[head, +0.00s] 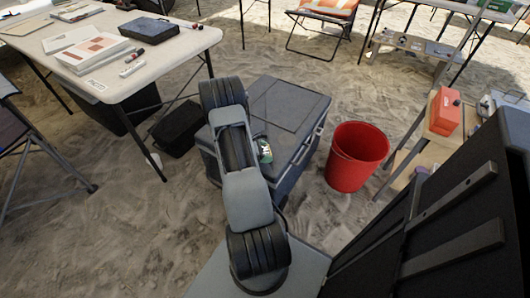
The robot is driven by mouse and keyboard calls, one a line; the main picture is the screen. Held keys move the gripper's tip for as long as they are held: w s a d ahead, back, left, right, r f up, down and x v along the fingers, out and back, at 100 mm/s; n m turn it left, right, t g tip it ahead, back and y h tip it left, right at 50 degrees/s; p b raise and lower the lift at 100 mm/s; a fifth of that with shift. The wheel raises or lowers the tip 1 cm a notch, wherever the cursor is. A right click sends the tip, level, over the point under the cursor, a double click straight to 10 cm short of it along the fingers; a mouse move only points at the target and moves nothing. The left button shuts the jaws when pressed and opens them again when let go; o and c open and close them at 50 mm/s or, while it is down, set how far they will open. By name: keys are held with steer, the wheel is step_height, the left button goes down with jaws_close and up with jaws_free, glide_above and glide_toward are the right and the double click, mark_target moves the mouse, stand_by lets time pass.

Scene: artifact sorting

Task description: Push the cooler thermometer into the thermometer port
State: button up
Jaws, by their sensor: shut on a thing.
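A grey cooler (290,105) stands on the sand in the middle of the head view, its lid down. My own arm crosses in front of its left part and hides much of that side. A small round patch in green, white and dark (264,150) shows on the cooler beside my arm; I cannot tell what it is. My gripper does not show; only my arm's links are visible. I cannot make out the thermometer or the thermometer port.
A red bucket (357,156) stands close to the cooler's right. A light table (170,62) with papers and a dark case (148,28) is at the upper left. A black box (178,128) lies left of the cooler. An orange box (444,111) sits at the right.

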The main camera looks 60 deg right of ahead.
steer(key=shift+f+b, duration=0.55)
steer(key=shift+f, duration=0.2)
steer(key=o, duration=1)
steer(key=shift+r, duration=0.1)
steer(key=p+v, duration=0.3)
steer(key=v, duration=1)
steer(key=shift+w+a+r, duration=0.2)
steer(key=shift+a, duration=0.05)
